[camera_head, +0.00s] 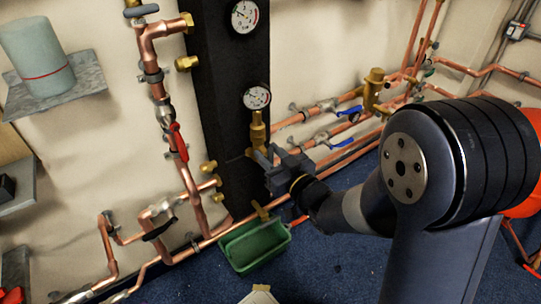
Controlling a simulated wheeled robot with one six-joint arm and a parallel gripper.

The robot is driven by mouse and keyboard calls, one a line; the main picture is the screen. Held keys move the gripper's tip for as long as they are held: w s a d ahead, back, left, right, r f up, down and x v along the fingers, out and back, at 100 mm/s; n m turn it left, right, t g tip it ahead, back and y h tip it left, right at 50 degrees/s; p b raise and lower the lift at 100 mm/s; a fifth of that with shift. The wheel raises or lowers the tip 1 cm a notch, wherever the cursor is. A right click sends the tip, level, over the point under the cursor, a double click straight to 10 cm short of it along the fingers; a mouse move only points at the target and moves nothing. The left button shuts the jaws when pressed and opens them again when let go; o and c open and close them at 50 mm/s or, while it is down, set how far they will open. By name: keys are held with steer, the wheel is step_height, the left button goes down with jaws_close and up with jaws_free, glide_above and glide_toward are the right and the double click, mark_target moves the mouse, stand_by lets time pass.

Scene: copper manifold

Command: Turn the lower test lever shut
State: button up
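My gripper (283,172) reaches in from the right and is in front of the dark vertical panel (222,80), just below the lower gauge (256,97). Its dark fingers are at or close to the brass fitting (257,132) under that gauge. The test lever there cannot be made out clearly; the gripper hides part of that spot. I cannot tell whether the fingers are open or shut, or whether they touch a lever. A yellowish piece (260,210) shows below the gripper, over the green bin; I cannot tell what it is.
An upper gauge (244,17) sits on the panel. A red lever (177,142) is on the left copper pipe. Blue levers (349,113) are on the right pipes. A green bin (254,247) stands on the blue floor. A shelf (62,82) holds a roll (38,55).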

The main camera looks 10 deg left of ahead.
jaws_close()
stand_by(0.3)
steer(key=shift+m, duration=0.3)
steer(key=m, duration=0.3)
steer(key=shift+w+m, duration=0.1)
steer(key=shift+m, duration=0.2)
steer(key=m, duration=0.4)
steer(key=shift+d+m+p, duration=0.15)
steer(key=shift+m+p, duration=0.15)
steer(key=shift+p, duration=0.1)
steer(key=m+p, duration=0.1)
steer(key=m, duration=0.3)
steer(key=shift+w+f+m, duration=0.1)
steer(key=shift+f+m, duration=0.05)
steer(key=shift+m, duration=0.15)
steer(key=m+p, duration=0.1)
steer(key=m, duration=0.3)
steer(key=shift+f+m, duration=0.15)
steer(key=shift+m, duration=0.25)
